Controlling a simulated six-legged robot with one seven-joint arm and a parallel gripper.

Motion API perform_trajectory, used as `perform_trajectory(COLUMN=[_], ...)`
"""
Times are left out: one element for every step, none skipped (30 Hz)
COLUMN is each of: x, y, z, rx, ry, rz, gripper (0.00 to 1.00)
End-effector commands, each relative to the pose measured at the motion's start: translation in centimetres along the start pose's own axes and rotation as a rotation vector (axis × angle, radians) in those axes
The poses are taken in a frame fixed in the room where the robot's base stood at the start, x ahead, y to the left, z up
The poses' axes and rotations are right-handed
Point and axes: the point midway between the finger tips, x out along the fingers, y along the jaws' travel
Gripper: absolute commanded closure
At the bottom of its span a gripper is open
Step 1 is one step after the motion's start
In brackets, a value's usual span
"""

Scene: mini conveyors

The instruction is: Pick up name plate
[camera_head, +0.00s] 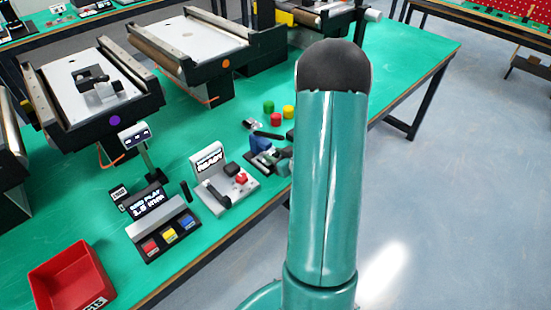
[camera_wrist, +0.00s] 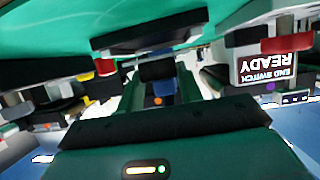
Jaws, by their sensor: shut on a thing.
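My gripper (camera_head: 276,156) is at the front edge of the green table, partly hidden behind my teal arm. In the wrist view, my gripper (camera_wrist: 160,78) points toward a dark, flat slab (camera_wrist: 150,42) seen nearly edge-on. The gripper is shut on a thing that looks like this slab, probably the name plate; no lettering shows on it. A blue piece (camera_head: 261,143) shows by the gripper in the head view. I cannot tell whether the held thing is clear of the table.
The white READY switch panel (camera_head: 208,163) stands just left of my gripper. A black display console (camera_head: 160,220) and a red bin (camera_head: 68,277) are farther left. Red, green and yellow cylinders (camera_head: 276,118) stand behind. Mini conveyors (camera_head: 205,45) line the back.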

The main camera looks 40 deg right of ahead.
Motion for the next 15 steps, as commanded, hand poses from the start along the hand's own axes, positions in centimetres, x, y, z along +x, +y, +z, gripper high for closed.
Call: perform_trajectory(x=[-0.3, -0.4, -0.6, -0.8, -1.4, -2.2, -2.9, -3.5, -4.3, -4.9, -5.6, -6.5, -7.2, -8.0, -9.0], y=[0.0, 0.0, 0.0, 0.0, 0.1, 0.1, 0.1, 0.1, 0.1, 0.1, 0.1, 0.1, 0.1, 0.1, 0.1], z=[-0.7, -1.1, -1.6, -2.0, -1.5, -1.0, -0.8, -0.6, -0.2, 0.0, 0.3, 0.7, 1.0, 1.3, 1.8], rx=[-0.003, -0.004, -0.003, -0.004, 0.000, 0.002, 0.003, 0.003, 0.002, 0.001, 0.001, 0.003, 0.003, 0.003, 0.003], ry=[0.002, 0.002, 0.002, 0.003, -0.001, -0.003, -0.003, -0.002, -0.003, -0.002, -0.002, -0.003, -0.002, -0.003, -0.002], rz=[0.001, 0.000, 0.000, 0.001, 0.003, 0.003, 0.003, 0.004, 0.004, 0.004, 0.004, 0.005, 0.005, 0.004, 0.006], gripper=[0.90, 0.90, 0.90, 0.90, 0.90, 0.90, 0.90, 0.90, 0.90, 0.90, 0.90, 0.90, 0.90, 0.90, 0.90])
